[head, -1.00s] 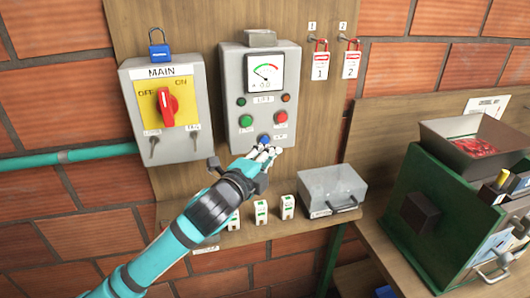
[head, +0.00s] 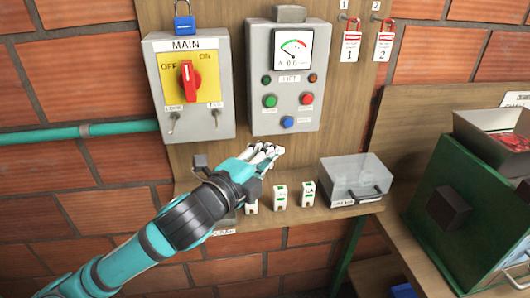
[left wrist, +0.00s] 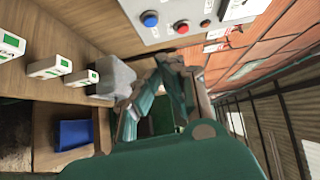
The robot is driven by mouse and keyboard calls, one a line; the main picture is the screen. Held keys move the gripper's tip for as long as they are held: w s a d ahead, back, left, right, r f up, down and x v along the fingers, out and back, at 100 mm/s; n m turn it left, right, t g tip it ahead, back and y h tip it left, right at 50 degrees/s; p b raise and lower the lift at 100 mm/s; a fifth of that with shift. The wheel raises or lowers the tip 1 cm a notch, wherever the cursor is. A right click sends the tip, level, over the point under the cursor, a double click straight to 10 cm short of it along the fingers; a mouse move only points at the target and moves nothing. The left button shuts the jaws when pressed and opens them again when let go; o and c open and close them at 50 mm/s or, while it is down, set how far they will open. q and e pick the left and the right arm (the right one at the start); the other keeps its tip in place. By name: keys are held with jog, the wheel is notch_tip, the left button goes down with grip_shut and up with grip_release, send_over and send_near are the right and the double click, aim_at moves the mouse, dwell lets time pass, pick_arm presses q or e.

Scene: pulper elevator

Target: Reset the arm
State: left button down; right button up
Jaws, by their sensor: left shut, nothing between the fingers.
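My left gripper (head: 265,153) is shut and empty in the head view. It is in front of the board, below and a little left of the blue button (head: 288,122) on the grey control box (head: 283,80), apart from the button. In the left wrist view the gripper (left wrist: 168,68) points past the box's lower edge, and the blue button (left wrist: 149,19) and red button (left wrist: 182,27) show above it. The arm comes in from the lower left. My right gripper is in neither view.
The MAIN switch box (head: 189,90) with a red knob is at left. Below, a shelf (head: 300,221) holds several small white blocks (head: 279,197) and a clear-lidded box (head: 355,178). A green machine (head: 465,215) stands at right. Red tags (head: 350,46) hang at upper right.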

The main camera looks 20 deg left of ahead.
pick_arm(q)
jog(key=s+f+n+g+y, duration=0.1)
jog(key=s+f+n+g, duration=0.15)
jog(key=f, duration=0.45)
jog(key=s+a+f+n+g+y, duration=0.1)
jog(key=s+f+n+g, duration=0.1)
jog(key=f+n, duration=0.3)
jog(key=s+f+n+g+y, duration=0.1)
jog(key=s+f+n+g, duration=0.15)
jog(key=f, duration=0.55)
jog(key=s+d+f+n+g, duration=0.1)
jog(key=s+f+n+g, duration=0.65)
jog(key=s+f, duration=1.15)
jog(key=f, duration=2.2)
jog(key=s+a+f+g, duration=0.1)
jog(key=s+a+f, duration=0.2)
jog(key=s+f, duration=1.2)
jog(key=shift+s+f+g+b, duration=0.25)
jog(key=shift+s+g+b, duration=0.15)
jog(key=shift+s, duration=0.35)
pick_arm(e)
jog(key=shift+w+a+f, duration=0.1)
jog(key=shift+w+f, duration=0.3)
